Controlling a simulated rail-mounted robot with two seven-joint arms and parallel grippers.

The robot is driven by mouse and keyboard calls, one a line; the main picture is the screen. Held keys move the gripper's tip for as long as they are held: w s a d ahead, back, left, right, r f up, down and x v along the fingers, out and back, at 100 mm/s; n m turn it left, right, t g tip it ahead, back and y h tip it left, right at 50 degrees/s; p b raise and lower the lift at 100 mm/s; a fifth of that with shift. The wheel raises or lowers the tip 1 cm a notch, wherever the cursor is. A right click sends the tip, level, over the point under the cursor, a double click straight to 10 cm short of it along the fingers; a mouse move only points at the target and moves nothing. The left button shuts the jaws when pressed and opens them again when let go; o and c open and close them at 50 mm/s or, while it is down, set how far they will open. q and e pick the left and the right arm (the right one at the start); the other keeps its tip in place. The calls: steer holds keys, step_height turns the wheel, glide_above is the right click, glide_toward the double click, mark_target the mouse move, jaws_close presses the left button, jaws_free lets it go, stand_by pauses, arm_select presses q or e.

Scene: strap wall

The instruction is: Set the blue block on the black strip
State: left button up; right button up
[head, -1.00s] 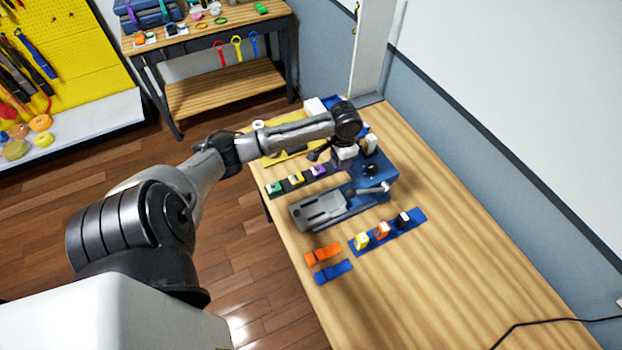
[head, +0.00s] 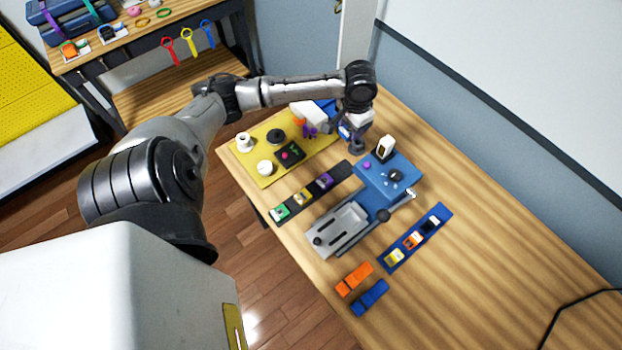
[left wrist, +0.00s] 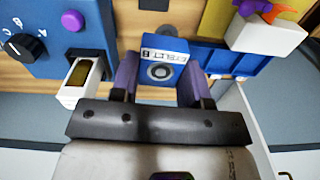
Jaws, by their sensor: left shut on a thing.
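My left gripper (head: 352,132) is over the back part of the table. In the left wrist view its purple fingers (left wrist: 158,75) are shut on the blue block (left wrist: 165,64), one on each side. The block has a white label with dark lettering and a grey round face. In the head view the block is mostly hidden by the hand. The black strip (head: 342,172) lies left of the grey and blue machine and carries green, yellow and purple blocks in a row. My right gripper is not in view.
The machine (head: 375,180) has a knob, a purple button and a lever. A blue strip (head: 437,216) with several blocks lies to its right. A yellow mat (head: 255,138) with small items is at the left, and a blue bin (left wrist: 217,56) is near my gripper. The table's right side is clear.

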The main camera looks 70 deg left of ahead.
arm_select(q)
steer(key=shift+w+d+f+n, duration=0.2)
steer(key=shift+d+f+n, duration=0.25)
steer(key=shift+d, duration=0.25)
steer(key=b, duration=0.1)
glide_above(345, 168)
step_height(345, 168, down, 12)
steer(key=shift+d+r, duration=0.1)
steer(key=shift+r, duration=0.1)
steer(key=shift+f+b, duration=0.55)
steer(key=shift+f, duration=2.3)
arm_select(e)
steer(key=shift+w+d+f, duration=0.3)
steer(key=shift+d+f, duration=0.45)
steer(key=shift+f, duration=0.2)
arm_select(q)
steer(key=shift+f, duration=0.15)
steer(key=o, duration=1.1)
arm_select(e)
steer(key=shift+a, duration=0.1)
arm_select(q)
step_height(345, 168, up, 12)
steer(key=shift+r+p, duration=0.15)
steer(key=shift+p, duration=0.6)
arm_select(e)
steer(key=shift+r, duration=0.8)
